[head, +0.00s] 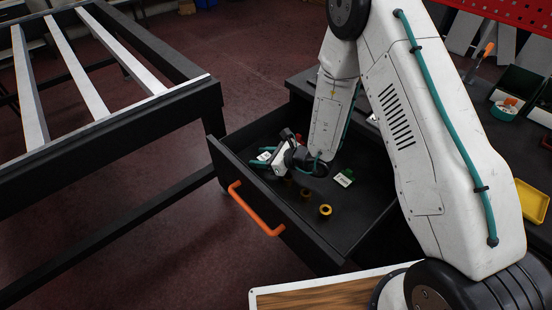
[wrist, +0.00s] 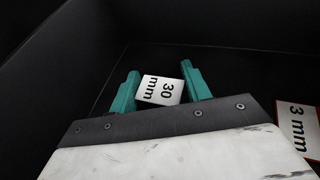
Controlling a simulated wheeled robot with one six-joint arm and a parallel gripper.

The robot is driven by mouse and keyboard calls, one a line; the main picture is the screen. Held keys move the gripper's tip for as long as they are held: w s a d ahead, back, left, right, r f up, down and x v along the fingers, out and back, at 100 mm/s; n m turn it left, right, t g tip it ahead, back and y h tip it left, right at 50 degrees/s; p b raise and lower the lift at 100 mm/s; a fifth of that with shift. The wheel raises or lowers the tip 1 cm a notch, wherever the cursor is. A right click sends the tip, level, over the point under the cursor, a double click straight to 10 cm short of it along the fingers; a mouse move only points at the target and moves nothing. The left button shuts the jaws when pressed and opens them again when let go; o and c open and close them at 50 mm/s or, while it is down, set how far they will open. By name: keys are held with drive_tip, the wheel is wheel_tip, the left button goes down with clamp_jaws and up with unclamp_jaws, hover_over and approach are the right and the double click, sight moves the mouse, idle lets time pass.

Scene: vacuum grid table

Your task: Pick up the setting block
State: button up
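A setting block with a white face marked "30 mm" (wrist: 161,90) lies between the two teal fingers of my gripper (wrist: 160,68) in the wrist view. It sits slightly turned relative to the fingers, which stand apart on either side of it. Whether either finger touches it cannot be made out. In the head view my gripper (head: 262,158) is low inside the open drawer, near its left side, with a white-faced block (head: 265,156) at the fingers. Another block marked "3 mm" with a red edge (wrist: 298,130) lies at the right in the wrist view.
The black drawer (head: 345,235) has an orange handle (head: 254,210). The drawer walls stand close around my gripper. A slatted frame table (head: 110,125) stands at left.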

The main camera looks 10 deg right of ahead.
drive_tip(key=shift+r, duration=0.1)
drive_tip(key=shift+c, duration=0.2)
wheel_tip(320, 180, up, 10)
drive_tip(key=shift+r, duration=0.15)
wheel_tip(320, 180, up, 7)
hover_over(262, 156)
drive_tip(key=w+d+r+m+t+h, duration=0.2)
drive_tip(key=w+d+m+h, duration=0.1)
drive_tip(key=d, duration=0.6)
drive_tip(key=w+d+r+m+t+h, duration=0.3)
drive_tip(key=d+m+h, duration=0.1)
drive_tip(key=d, duration=0.5)
drive_tip(key=shift+w+d+r+m, duration=0.15)
drive_tip(key=shift+d+m, duration=0.15)
drive_tip(key=shift+m, duration=0.1)
